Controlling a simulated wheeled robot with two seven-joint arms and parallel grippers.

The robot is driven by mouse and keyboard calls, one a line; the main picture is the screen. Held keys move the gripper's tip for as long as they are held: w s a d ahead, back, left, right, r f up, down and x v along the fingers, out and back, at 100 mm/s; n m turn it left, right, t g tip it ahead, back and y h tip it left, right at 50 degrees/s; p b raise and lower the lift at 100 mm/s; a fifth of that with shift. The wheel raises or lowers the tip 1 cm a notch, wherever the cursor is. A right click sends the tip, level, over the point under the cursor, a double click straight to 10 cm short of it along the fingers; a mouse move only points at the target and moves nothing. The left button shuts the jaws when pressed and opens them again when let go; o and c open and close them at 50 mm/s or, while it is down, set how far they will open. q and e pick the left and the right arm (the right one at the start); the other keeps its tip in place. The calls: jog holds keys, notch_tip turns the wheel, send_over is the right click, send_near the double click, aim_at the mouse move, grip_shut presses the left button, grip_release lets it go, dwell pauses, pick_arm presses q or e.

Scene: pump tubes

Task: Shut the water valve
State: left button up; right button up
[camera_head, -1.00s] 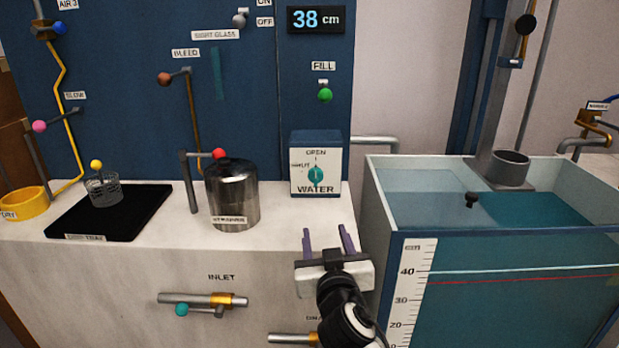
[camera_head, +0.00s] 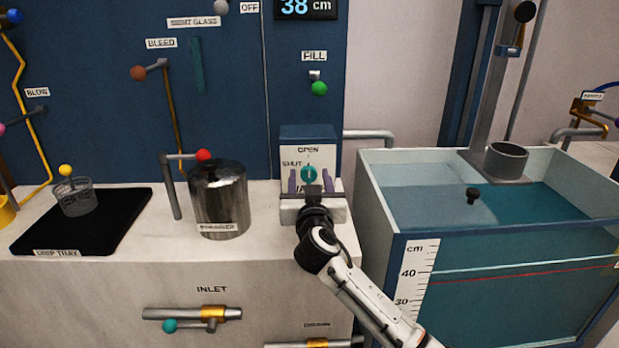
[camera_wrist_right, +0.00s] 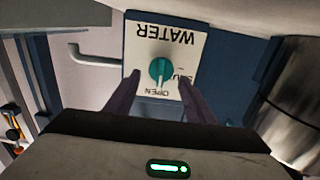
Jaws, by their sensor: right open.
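The water valve is a teal knob (camera_head: 308,174) on a white plate (camera_head: 294,153) marked OPEN at the top and SHUT at the left, on a blue box (camera_head: 307,131). In the head view the knob's pointer looks upright, toward OPEN. My right gripper (camera_head: 309,182) is open in front of the plate, its two purple fingers left and right of the knob. In the right wrist view the plate appears upside down, and the knob (camera_wrist_right: 160,71) shows beyond the open fingertips (camera_wrist_right: 160,76), apparently untouched. My left gripper is not in view.
A metal strainer pot (camera_head: 219,195) stands left of the valve, beside a lever with a red ball (camera_head: 203,155). A water tank (camera_head: 372,200) stands to the right. A black drip tray (camera_head: 110,225) lies at the left. A green FILL knob (camera_head: 319,88) is above the valve.

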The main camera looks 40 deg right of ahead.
jog(key=shift+w, duration=0.1)
jog(key=shift+c, duration=1.1)
jog(key=c, duration=0.8)
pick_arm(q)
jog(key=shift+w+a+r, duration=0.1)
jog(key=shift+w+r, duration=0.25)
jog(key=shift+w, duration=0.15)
pick_arm(e)
jog(key=shift+c, duration=0.2)
